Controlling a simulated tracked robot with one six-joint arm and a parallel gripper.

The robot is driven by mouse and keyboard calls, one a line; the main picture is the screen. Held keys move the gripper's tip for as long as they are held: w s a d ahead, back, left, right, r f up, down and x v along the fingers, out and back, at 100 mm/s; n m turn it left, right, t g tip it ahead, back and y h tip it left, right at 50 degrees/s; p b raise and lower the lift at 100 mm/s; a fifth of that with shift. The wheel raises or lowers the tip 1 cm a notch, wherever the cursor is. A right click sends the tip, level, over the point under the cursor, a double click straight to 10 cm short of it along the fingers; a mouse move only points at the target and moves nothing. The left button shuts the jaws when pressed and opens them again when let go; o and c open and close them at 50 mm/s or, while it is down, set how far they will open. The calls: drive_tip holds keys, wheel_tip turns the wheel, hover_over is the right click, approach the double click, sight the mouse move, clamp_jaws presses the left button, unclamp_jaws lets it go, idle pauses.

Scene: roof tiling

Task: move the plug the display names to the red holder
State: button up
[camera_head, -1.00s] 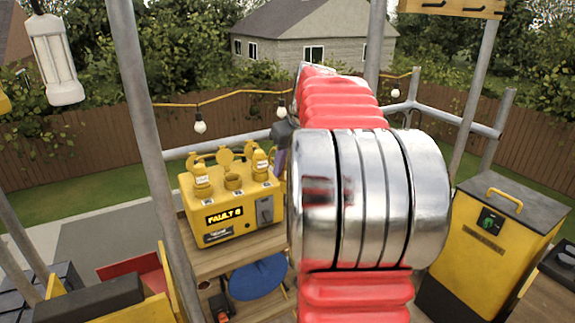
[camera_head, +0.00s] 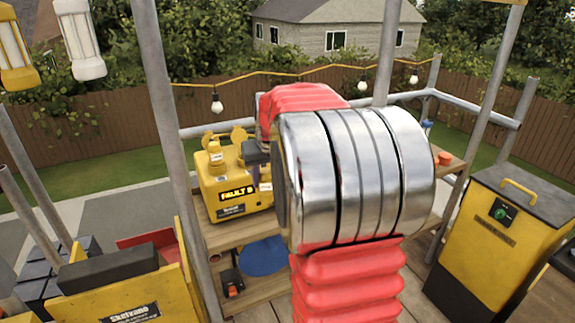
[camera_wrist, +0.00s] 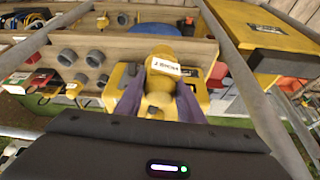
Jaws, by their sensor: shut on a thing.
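My gripper (camera_wrist: 160,78) is shut on a yellow plug (camera_wrist: 160,98) in the wrist view, purple fingers on both sides. The plug's white label starts with what looks like a 2; the rest is unreadable. The yellow box (camera_wrist: 195,95) is behind the plug; I cannot tell whether they touch. In the head view the yellow box (camera_head: 215,190) has a display (camera_head: 237,194) reading "FAULT" and an unclear digit. My arm hides most of my gripper there. A small red cup (camera_head: 444,158), possibly the red holder, sits on the right shelf.
A scaffold pole (camera_head: 163,150) stands left of the box, another (camera_head: 385,60) behind my arm. A yellow cabinet (camera_head: 490,245) is at right. A blue disc (camera_head: 263,256) is on the lower shelf. Several grey round pieces (camera_wrist: 95,57) lie on the wooden shelf in the wrist view.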

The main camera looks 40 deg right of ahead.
drive_tip(key=w+a+f+n, duration=0.1)
drive_tip(key=a+f, duration=0.2)
drive_tip(key=a, duration=0.7)
drive_tip(key=w+a+f+n+y, duration=0.1)
drive_tip(key=w+a+f+n, duration=0.1)
drive_tip(key=a, duration=0.8)
drive_tip(key=w+a+f+n, duration=0.1)
drive_tip(key=a+f, duration=0.4)
drive_tip(key=a, duration=0.5)
drive_tip(key=shift+w+n+t+y, duration=0.3)
drive_tip(key=shift+w+y, duration=0.05)
drive_tip(key=shift+y, duration=0.05)
drive_tip(key=shift+a, duration=0.1)
